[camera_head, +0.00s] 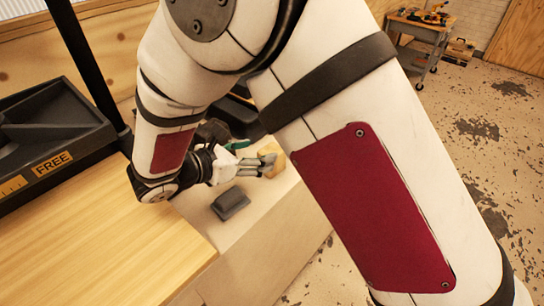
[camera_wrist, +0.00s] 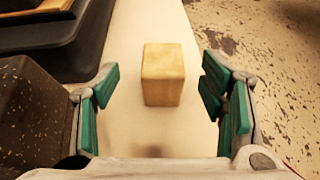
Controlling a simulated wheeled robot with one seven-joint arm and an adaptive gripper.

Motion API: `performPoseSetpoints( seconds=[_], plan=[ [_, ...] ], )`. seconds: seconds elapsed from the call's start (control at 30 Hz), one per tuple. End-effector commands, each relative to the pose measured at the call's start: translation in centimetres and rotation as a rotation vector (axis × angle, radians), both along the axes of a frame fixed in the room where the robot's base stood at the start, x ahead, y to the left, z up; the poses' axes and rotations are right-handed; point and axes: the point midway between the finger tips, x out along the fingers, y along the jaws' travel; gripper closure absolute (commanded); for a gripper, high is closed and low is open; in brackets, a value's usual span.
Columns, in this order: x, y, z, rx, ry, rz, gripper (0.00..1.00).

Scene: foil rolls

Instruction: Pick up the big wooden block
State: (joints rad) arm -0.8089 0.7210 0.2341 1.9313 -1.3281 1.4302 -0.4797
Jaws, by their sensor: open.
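The big wooden block (camera_wrist: 163,75) stands on a pale narrow surface, between and slightly beyond my fingertips in the wrist view. It also shows in the head view as a yellowish block (camera_head: 277,152), partly hidden by my fingers and arm. My gripper (camera_wrist: 160,108) is open, with green-padded fingers spread to the left and right. There is a visible gap between the block and the pads on both sides. In the head view my gripper (camera_head: 265,163) is close beside the block.
A dark grey object (camera_head: 230,203) lies on the pale surface (camera_head: 262,211) near my gripper. A wooden tabletop (camera_head: 100,245) and a black tray marked FREE (camera_head: 55,130) are on the left. A speckled brown item (camera_wrist: 30,115) is left of my fingers. Worn floor (camera_wrist: 285,60) lies to the right.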

Motion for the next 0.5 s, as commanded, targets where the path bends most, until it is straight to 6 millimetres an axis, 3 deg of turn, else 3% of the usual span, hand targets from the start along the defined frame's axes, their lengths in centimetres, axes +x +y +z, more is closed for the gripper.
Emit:
performPoseSetpoints(
  seconds=[0.5],
  plan=[
    [3.4,-3.6,-2.2,0.001,0.000,-0.003,0.35]
  ],
)
